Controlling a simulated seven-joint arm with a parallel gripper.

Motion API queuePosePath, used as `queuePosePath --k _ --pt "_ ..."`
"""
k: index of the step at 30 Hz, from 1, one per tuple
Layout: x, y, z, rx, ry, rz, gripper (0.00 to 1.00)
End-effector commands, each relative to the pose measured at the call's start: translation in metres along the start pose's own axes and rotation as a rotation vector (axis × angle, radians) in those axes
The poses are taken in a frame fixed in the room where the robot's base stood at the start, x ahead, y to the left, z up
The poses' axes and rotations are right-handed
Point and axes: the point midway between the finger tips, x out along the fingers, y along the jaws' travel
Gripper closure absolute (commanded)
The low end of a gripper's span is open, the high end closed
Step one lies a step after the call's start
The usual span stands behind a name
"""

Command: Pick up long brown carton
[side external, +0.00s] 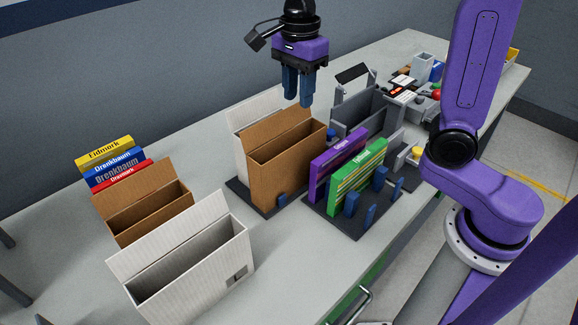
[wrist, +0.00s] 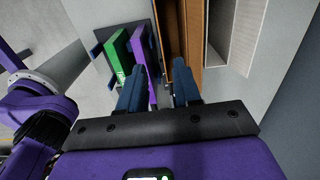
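A tall open brown carton (side external: 285,172) stands on a dark base in mid-table, in front of a white carton (side external: 240,130). A second open brown carton (side external: 150,215) stands at the left; I cannot tell which one the task calls long. My gripper (side external: 297,98) is above the mid-table brown carton, pointing down, open and empty. In the wrist view my fingers (wrist: 157,90) are apart, with that brown carton (wrist: 194,30) beyond them and the white carton (wrist: 240,35) to its right. The lower parts of the cartons are hidden there.
Purple (side external: 335,168) and green (side external: 357,178) boxes stand in a dark rack beside the mid-table brown carton. An open white carton (side external: 200,270) is at the front left. Several boxes (side external: 110,160) stand behind the left brown carton. A grey fixture (side external: 365,105) and small items are at the right.

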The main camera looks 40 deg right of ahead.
Motion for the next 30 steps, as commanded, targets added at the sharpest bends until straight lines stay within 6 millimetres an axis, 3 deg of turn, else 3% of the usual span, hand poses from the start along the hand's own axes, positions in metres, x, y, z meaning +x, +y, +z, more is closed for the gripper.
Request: queuePosePath --k 5,18,30 --pt "0.018 -0.001 -0.001 0.018 0.002 0.005 0.67" --pt "0.099 0.0 -0.001 0.015 0.002 0.005 0.67" --pt "0.133 0.0 -0.001 0.015 0.001 0.003 0.67"
